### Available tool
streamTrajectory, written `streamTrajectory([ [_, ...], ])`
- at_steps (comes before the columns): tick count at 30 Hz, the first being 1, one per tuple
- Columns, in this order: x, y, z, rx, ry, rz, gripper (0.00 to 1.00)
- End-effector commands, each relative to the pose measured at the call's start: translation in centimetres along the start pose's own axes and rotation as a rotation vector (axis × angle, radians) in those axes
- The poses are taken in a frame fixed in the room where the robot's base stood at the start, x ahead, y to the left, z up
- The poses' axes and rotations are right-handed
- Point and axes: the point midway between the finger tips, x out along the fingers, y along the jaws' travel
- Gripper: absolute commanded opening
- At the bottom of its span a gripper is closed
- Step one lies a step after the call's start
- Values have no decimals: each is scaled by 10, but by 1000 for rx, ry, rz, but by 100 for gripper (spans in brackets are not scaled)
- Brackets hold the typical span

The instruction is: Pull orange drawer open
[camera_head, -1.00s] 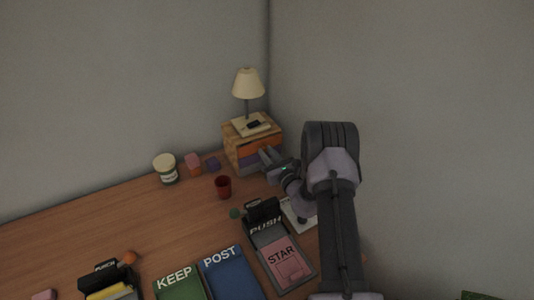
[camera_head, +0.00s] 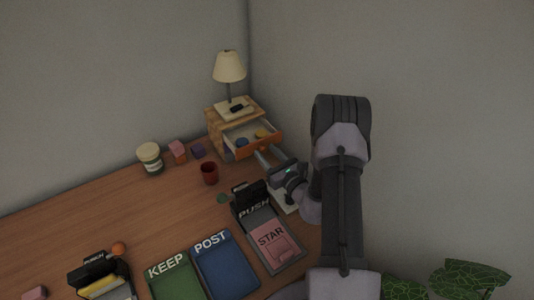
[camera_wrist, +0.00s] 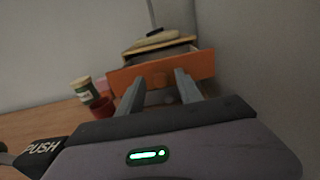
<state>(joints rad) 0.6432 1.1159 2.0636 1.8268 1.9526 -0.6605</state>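The orange drawer (camera_head: 243,153) of the small wooden cabinet stands pulled out, showing a blue item (camera_head: 241,142) and a yellow item (camera_head: 262,134) inside. In the wrist view, its orange front (camera_wrist: 200,66) is straight ahead, with a small orange knob (camera_wrist: 158,80) on it. My gripper (camera_head: 269,156) is just in front of the drawer face. Its two fingers are spread, one on each side of the knob in the wrist view (camera_wrist: 158,79), with gaps showing beside the knob. I cannot tell whether either finger touches the drawer front.
A lamp (camera_head: 229,68) stands on the cabinet (camera_head: 215,131). A red cup (camera_head: 209,173), a jar (camera_head: 150,158) and small blocks (camera_head: 178,151) are to the left. The wall is close on the right.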

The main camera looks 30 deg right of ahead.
Motion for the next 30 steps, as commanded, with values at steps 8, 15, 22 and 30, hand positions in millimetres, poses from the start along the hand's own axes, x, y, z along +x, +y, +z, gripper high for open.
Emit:
streamTrajectory([
  [8,-2,0,0,0,0,0,42],
  [15,-52,-2,1,4,4,-5,42],
  [22,-128,-2,1,5,2,-8,42],
  [30,-171,0,0,1,0,-2,42],
])
